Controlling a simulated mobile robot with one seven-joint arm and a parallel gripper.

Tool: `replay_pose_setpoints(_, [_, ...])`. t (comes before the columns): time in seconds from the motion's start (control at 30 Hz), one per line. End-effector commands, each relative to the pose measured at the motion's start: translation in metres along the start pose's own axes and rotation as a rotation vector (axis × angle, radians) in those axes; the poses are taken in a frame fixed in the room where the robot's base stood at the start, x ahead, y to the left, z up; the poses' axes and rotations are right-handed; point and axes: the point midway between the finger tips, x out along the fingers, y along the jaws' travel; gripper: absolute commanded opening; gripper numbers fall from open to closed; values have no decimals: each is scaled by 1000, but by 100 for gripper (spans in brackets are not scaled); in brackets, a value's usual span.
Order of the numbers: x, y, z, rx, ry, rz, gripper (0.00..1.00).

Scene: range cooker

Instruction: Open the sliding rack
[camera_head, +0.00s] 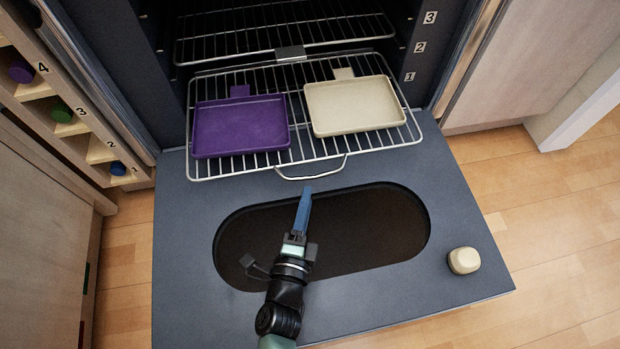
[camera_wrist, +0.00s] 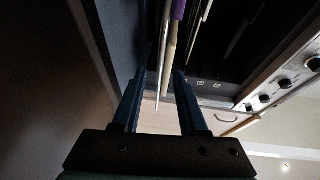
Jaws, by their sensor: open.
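The sliding wire rack (camera_head: 355,147) sits at the lowest level, marked 1, and sticks out of the oven over the lowered door. It has a wire loop handle (camera_head: 312,177) at its front edge. A purple tray (camera_head: 240,125) and a cream tray (camera_head: 355,105) lie on it. My gripper (camera_head: 306,190) is just in front of the handle, above the door; I cannot tell if it touches. In the wrist view my gripper (camera_wrist: 160,75) has its two blue fingers apart. The rack (camera_wrist: 164,60) shows there edge-on, as a thin light line between and beyond the fingertips.
The lowered oven door (camera_head: 185,260) has a dark oval window (camera_head: 370,225). A cream rounded block (camera_head: 463,261) sits on its right part. Another wire rack (camera_head: 285,25) is higher inside. A shelf with coloured round items (camera_head: 62,112) stands at left. Wooden floor (camera_head: 550,215) is clear at right.

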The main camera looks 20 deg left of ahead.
Motion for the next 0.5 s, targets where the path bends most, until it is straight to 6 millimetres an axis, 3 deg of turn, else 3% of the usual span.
replay_pose_setpoints(0.2, [-43, -2, 1, -2, -4, 3, 42])
replay_pose_setpoints(0.5, [-60, -1, 1, 1, -2, -2, 42])
